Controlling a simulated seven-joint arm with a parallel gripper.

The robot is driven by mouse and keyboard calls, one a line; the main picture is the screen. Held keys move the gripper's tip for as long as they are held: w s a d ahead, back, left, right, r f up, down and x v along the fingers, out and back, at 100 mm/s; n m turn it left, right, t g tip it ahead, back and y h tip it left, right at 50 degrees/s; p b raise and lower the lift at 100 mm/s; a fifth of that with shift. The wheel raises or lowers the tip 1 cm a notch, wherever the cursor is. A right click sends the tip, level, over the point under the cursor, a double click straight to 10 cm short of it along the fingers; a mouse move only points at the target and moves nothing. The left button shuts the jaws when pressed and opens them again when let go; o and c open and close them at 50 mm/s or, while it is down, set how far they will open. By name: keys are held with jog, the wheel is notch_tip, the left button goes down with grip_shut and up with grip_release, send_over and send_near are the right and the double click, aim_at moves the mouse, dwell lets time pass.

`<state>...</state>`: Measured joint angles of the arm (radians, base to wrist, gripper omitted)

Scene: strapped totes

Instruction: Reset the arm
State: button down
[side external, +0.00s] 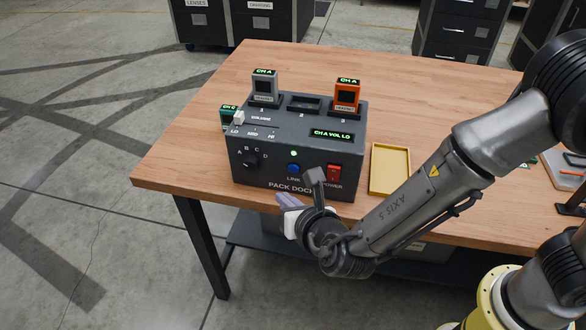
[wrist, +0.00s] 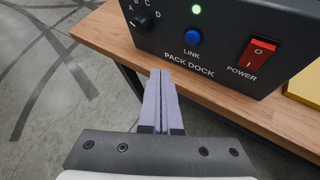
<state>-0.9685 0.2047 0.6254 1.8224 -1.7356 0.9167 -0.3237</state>
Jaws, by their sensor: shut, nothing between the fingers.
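My gripper (wrist: 160,90) is shut and empty, its two pale purple fingers together in the wrist view. In the side external view my gripper (side external: 286,199) is at the table's front edge, just in front of the lower front face of the dark grey pack dock (side external: 258,172). The dock also shows in the wrist view (wrist: 218,62), with a blue LINK button (wrist: 193,37), a lit green light (wrist: 197,9) and a red POWER switch (wrist: 258,53). Whether the fingertips touch the dock I cannot tell.
A grey pack (side external: 265,88) and an orange pack (side external: 346,97) stand in slots 1 and 3; slot 2 (side external: 303,103) is empty. A green-labelled pack (side external: 229,115) is behind the dock's left side. A yellow tray (side external: 390,170) lies right of the dock on the wooden table (side external: 190,150).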

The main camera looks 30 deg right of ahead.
dwell(0.5)
jog(key=s+d+r+m+g+h, duration=0.1)
jog(key=s+d+r+m+g, duration=0.1)
jog(key=s+d+m, duration=0.45)
jog(key=s+d+r+m+g+h, duration=0.1)
jog(key=d+r+m+g, duration=0.2)
jog(key=d, duration=0.7)
jog(key=s+d+r+m+g+h, duration=0.1)
jog(key=s+d+r+m+g, duration=0.1)
jog(key=s+d+m, duration=0.35)
jog(key=s+d+r+m+y, duration=0.2)
jog(key=s+m, duration=0.3)
jog(key=m, duration=0.3)
jog(key=s+d+r+m+y, duration=0.2)
jog(key=s+r+m, duration=0.2)
jog(key=m, duration=0.4)
jog(key=shift+s+d+r+m+y, duration=0.3)
jog(key=shift+s+d+m, duration=0.1)
jog(key=shift+s, duration=0.1)
